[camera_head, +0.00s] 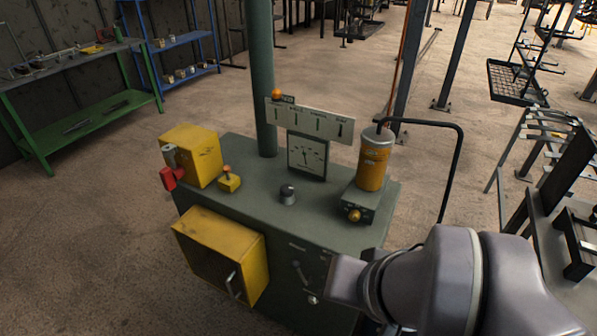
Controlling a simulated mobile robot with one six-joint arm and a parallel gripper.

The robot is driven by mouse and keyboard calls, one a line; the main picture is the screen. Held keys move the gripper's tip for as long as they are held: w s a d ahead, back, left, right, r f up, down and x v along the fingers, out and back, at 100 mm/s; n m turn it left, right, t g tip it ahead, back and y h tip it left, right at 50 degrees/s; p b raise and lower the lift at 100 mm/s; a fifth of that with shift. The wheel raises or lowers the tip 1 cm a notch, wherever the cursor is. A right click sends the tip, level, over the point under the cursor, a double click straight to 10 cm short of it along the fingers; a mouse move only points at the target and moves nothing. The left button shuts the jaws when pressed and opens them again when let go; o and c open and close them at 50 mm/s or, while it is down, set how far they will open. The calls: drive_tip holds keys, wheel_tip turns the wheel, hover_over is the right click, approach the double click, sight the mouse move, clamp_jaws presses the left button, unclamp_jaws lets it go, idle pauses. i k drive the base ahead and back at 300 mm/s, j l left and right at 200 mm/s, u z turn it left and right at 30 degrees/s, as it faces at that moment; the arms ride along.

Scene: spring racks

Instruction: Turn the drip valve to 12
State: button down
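A green-grey machine cabinet (230,158) stands in the middle of the head view. An orange cylinder with a grey cap (374,160) stands upright at the right of its top, on a small grey block. A brass-coloured knob (354,215) is on the front of that block; it may be the drip valve. A dark round knob (288,194) sits nearer the middle of the top. No number setting is legible on either knob. My arm comes in from the lower right. Its grey end (345,281) is in front of the cabinet, below the brass knob and apart from it. No fingertips can be made out.
A yellow box (192,154) with a red padlock-like part (171,178) is at left. A black bent tube (459,150) rises at right.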

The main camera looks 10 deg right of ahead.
sight(354, 215)
drive_tip(key=i+z, duration=0.15)
drive_tip(key=z, duration=0.2)
drive_tip(key=i+j+z, duration=0.15)
drive_tip(key=z, duration=0.25)
drive_tip(key=i+j+z, duration=0.15)
drive_tip(key=z, duration=0.2)
